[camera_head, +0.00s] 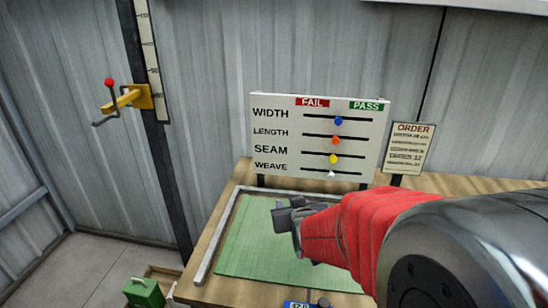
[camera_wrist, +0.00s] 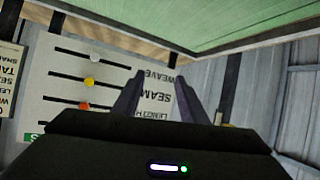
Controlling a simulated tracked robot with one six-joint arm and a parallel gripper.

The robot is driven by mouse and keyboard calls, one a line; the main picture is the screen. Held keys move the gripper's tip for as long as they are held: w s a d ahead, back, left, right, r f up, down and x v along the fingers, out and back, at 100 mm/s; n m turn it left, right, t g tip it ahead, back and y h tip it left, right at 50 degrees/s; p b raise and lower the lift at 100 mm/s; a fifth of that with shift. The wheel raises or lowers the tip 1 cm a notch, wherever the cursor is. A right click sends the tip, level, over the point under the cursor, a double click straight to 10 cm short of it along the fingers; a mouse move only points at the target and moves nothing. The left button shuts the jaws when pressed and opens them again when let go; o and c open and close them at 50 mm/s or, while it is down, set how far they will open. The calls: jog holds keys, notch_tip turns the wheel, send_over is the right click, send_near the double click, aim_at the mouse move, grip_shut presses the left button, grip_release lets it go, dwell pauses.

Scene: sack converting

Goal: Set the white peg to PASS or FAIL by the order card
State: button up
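The white peg (camera_head: 331,174) sits about mid-slot in the WEAVE row, the lowest row of the board (camera_head: 268,142). It also shows in the wrist view (camera_wrist: 95,57), where the board appears upside down. Red FAIL (camera_head: 312,102) heads the left side and green PASS (camera_head: 366,106) the right. The order card (camera_head: 408,147) stands right of the board; its small lines are unreadable. My gripper (camera_head: 284,213) is over the green mat in front of the board, apart from the peg. In the wrist view its fingers (camera_wrist: 160,75) are open with nothing between them.
Blue (camera_head: 338,121), orange (camera_head: 336,141) and yellow (camera_head: 333,159) pegs sit near mid-slot in the rows above. The green mat (camera_head: 245,250) lies on the wooden bench. A yellow bracket with a red-knobbed crank (camera_head: 125,99) is on the left post. A green box (camera_head: 143,292) is at lower left.

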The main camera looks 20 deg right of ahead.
jog(key=d+f+m+t+h, duration=0.1)
jog(key=d+f+h, duration=0.1)
jog(key=d, duration=0.5)
jog(key=s+d+f+m+t+h, duration=0.1)
jog(key=d+f+t+h, duration=0.1)
jog(key=d, duration=0.5)
jog(key=shift+s+f+t+h, duration=0.3)
jog(key=shift+f+h, duration=0.25)
jog(key=shift+h, duration=0.15)
